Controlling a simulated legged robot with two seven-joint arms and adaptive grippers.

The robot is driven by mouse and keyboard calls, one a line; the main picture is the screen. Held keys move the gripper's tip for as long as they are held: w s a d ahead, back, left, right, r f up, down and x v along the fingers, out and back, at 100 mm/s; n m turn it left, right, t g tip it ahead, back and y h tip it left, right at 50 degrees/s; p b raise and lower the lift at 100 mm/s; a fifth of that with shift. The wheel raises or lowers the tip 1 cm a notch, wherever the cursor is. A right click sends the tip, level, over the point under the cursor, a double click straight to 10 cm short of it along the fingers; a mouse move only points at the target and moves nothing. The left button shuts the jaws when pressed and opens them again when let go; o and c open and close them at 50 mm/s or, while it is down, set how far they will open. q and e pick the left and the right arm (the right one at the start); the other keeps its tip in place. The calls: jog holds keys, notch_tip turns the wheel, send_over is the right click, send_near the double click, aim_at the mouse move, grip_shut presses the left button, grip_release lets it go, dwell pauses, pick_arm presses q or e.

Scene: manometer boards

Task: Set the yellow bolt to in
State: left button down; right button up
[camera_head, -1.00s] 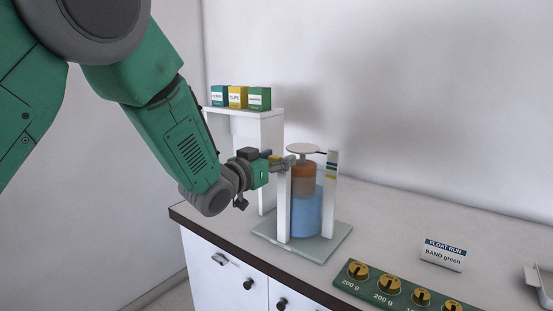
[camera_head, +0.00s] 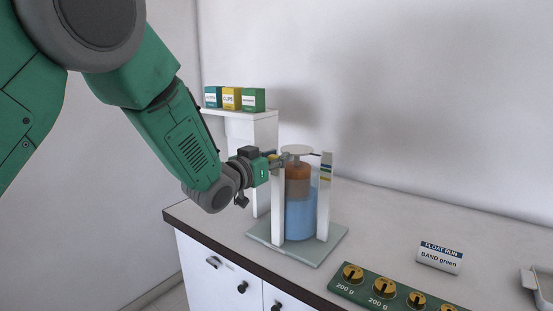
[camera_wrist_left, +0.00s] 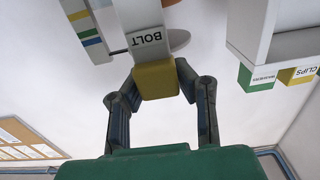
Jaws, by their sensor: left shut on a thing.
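The yellow bolt (camera_wrist_left: 157,80) shows in the left wrist view as a yellow block at a white post (camera_wrist_left: 148,22) labelled BOLT. My left gripper (camera_wrist_left: 155,82) is shut on it, with a finger on each side. In the head view the left gripper (camera_head: 277,160) is at the top of the left white post (camera_head: 278,212), and the bolt is mostly hidden there. Between the posts stands a clear cylinder with blue liquid (camera_head: 300,220) and an orange-brown float (camera_head: 298,172) under a pale round plate (camera_head: 297,150). My right gripper is not in view.
A white shelf (camera_head: 262,117) with several small boxes stands behind my left gripper. A green tray of brass weights (camera_head: 340,288) and a FLOAT RUN card reading BAND green (camera_head: 440,257) are at the right. A grey holder (camera_head: 540,285) is at the far right edge.

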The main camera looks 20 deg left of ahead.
pick_arm(q)
jog(key=c, duration=1.2)
grip_release()
jog(key=shift+f, duration=0.1)
jog(key=shift+a, duration=0.15)
jog(key=shift+s, duration=0.1)
jog(key=shift+s+a, duration=0.1)
jog(key=shift+s, duration=0.2)
jog(key=v, duration=1.1)
jog(key=shift+a, duration=0.15)
